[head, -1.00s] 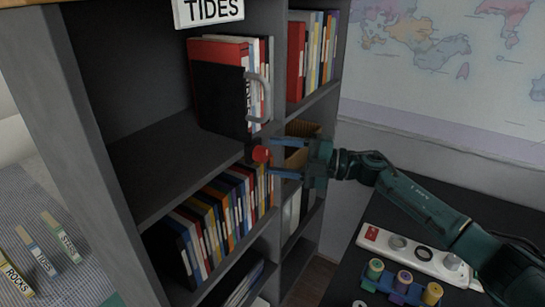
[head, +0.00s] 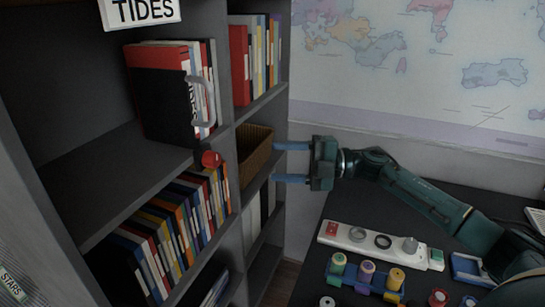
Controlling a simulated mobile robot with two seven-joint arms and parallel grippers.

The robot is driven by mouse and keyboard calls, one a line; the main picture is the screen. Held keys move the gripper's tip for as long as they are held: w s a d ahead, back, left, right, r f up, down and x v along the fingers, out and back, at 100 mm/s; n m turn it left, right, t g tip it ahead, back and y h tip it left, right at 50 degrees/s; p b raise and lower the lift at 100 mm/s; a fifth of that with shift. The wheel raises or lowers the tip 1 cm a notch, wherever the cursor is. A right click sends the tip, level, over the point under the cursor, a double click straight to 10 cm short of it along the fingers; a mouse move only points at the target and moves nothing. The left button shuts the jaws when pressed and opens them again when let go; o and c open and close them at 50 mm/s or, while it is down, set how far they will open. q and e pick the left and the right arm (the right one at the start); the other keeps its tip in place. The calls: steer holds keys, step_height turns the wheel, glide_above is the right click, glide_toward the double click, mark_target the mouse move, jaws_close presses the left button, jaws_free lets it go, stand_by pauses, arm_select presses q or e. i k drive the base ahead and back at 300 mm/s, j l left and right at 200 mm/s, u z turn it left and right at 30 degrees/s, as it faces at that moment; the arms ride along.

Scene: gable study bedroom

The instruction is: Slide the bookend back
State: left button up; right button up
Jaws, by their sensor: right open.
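A black upright panel, apparently the bookend (head: 163,112), stands on the upper left shelf in front of a red binder (head: 150,58) and white books. A grey curved handle (head: 209,103) shows at its right side. A red knob (head: 211,159) sits at the front edge of that shelf, below the handle. My right gripper (head: 277,162) is open and empty, its two blue fingers pointing left towards the bookcase. It is to the right of the red knob and clear of it, near a brown basket (head: 256,155). My left gripper is out of view.
A TIDES sign (head: 142,11) hangs above the upper left shelf, which has bare room left of the bookend. Colourful books (head: 170,235) fill the shelf below. A desk at right holds a white power strip (head: 380,243) and thread spools (head: 367,272).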

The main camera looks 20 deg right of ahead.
mark_target(162, 97)
steer(key=k, duration=1)
